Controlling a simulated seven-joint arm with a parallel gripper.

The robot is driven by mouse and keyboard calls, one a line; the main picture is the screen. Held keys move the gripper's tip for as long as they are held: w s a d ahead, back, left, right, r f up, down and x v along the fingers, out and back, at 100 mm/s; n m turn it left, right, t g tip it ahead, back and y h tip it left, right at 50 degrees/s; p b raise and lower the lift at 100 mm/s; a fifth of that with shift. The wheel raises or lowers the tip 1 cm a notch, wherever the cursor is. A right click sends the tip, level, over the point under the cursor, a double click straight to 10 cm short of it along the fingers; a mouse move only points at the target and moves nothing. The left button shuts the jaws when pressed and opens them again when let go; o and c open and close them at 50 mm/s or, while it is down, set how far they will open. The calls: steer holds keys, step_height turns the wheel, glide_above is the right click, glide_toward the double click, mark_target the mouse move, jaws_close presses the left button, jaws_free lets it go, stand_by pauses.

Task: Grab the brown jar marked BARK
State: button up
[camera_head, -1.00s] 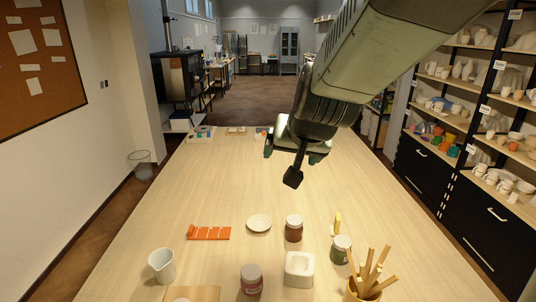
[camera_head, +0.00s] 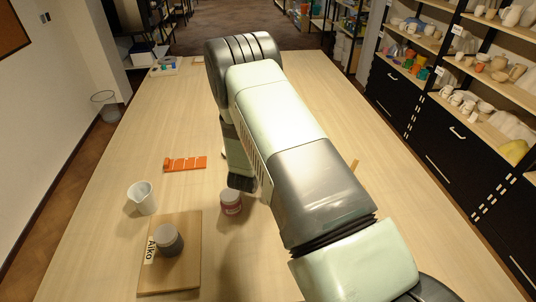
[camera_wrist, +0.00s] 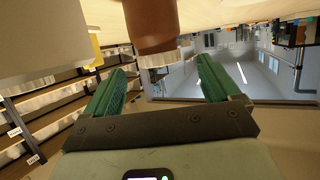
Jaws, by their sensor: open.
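A brown jar (camera_wrist: 152,24) with a pale lid shows upside down at the top of the wrist view. No marking on it is readable there. My gripper (camera_wrist: 161,66) is open, with its green fingers to either side of the jar's lid end in that picture. The jar appears ahead of the fingertips, and I see no contact. In the head view my arm hides the brown jar.
A jar with a pinkish label (camera_head: 231,203) stands close left of my arm. Further left are a white beaker (camera_head: 142,197), an orange strip (camera_head: 184,163) and a grey-lidded jar (camera_head: 168,241) on a board (camera_head: 180,279). A white object (camera_wrist: 40,30) is close in the wrist view.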

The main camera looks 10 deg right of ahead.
steer(key=x, duration=0.7)
steer(key=shift+w+d+f, duration=0.1)
steer(key=shift+d+f, duration=0.05)
steer(key=shift+f, duration=0.1)
steer(key=shift+c, duration=0.5)
steer(key=shift+r, duration=0.1)
steer(key=c, duration=1.2)
